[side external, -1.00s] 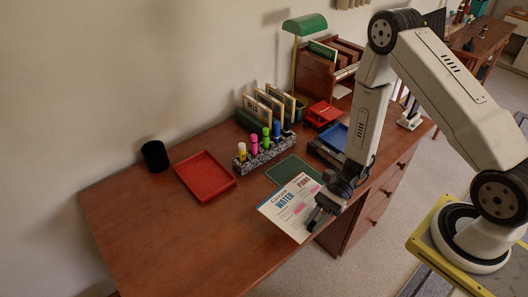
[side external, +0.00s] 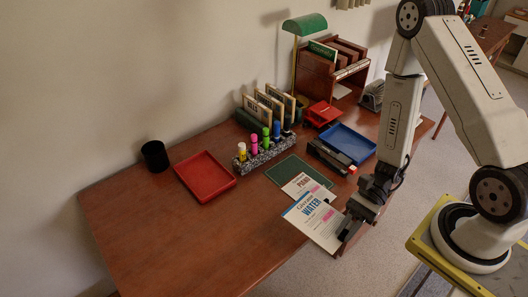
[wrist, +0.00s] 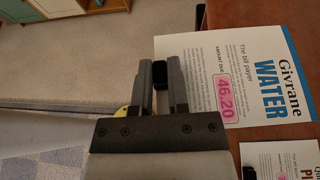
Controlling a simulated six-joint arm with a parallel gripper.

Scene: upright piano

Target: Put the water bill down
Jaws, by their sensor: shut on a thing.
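The water bill (side external: 312,222) is a white sheet with a blue "WATER" heading and a pink amount box. It shows large in the wrist view (wrist: 285,100). My gripper (side external: 347,228) is shut on the bill's edge at its right in the side view, near the desk's front edge. The fingers also show in the wrist view (wrist: 161,78), at the bill's left edge. The bill is held flat over the desk (side external: 190,240); I cannot tell whether it touches the wood.
A second paper (side external: 304,185) lies partly on a green mat (side external: 292,168), close behind the bill. A red tray (side external: 205,177), a marker holder (side external: 265,153), a stapler-like black object (side external: 330,154) and a blue tray (side external: 350,145) stand farther back.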

